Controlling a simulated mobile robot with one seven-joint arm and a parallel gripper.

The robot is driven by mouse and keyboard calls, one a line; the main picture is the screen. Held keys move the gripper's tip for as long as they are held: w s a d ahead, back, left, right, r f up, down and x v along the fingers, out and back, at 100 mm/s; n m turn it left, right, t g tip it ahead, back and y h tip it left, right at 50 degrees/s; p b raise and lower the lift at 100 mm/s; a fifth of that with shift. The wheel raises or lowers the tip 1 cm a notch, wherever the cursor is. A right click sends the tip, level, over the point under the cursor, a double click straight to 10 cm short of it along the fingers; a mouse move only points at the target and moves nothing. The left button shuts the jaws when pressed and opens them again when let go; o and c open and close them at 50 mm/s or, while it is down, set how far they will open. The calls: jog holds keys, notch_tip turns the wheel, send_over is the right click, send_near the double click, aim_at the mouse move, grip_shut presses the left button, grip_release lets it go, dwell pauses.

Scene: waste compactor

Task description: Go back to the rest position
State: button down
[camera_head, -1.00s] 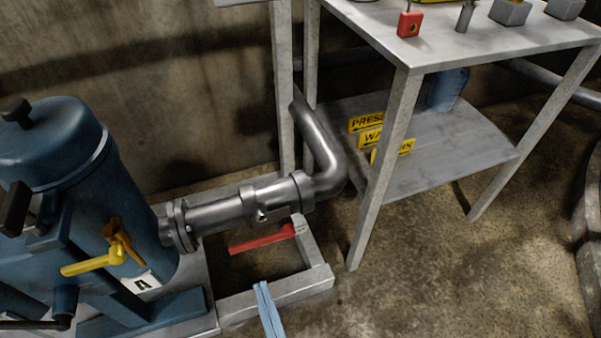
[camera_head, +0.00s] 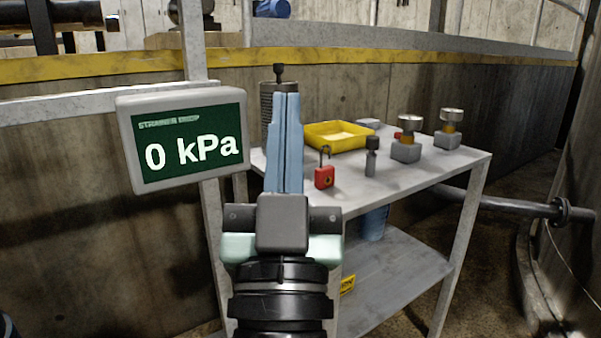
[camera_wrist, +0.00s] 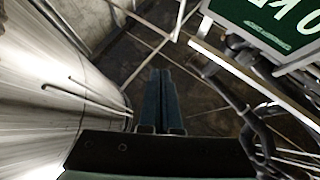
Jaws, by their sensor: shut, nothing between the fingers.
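My gripper (camera_head: 286,100) is in the middle of the head view, raised with its blue fingers pointing up the picture. The two fingers lie side by side, shut, with nothing held. In the wrist view the fingers (camera_wrist: 160,75) also show together over a dark floor. In the head view the gripper covers part of the table and of a dark ribbed cylinder (camera_head: 267,103) behind it.
A display (camera_head: 187,142) reading 0 kPa stands left of my gripper. The metal table (camera_head: 420,182) at right holds a yellow tray (camera_head: 338,144), a red padlock (camera_head: 324,178), a small dark bottle (camera_head: 371,160) and two gauges (camera_head: 406,150). A pipe (camera_head: 515,207) runs behind it.

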jog(key=s+d+r+t+p, duration=0.1)
jog(key=s+r, duration=0.7)
jog(key=r, duration=0.3)
notch_tip(320, 180, up, 35)
jog(key=p, duration=3.6)
jog(key=shift+w+r+n, duration=0.2)
jog(key=shift+w+n, duration=0.1)
jog(key=c, duration=1.6)
grip_release()
jog(key=shift+r+p, duration=0.25)
jog(key=shift+p, duration=0.2)
jog(key=c, duration=1.3)
grip_release()
jog(key=shift+r, duration=0.1)
jog(key=o, duration=0.5)
jog(key=shift+c, duration=0.2)
jog(key=shift+o, duration=0.2)
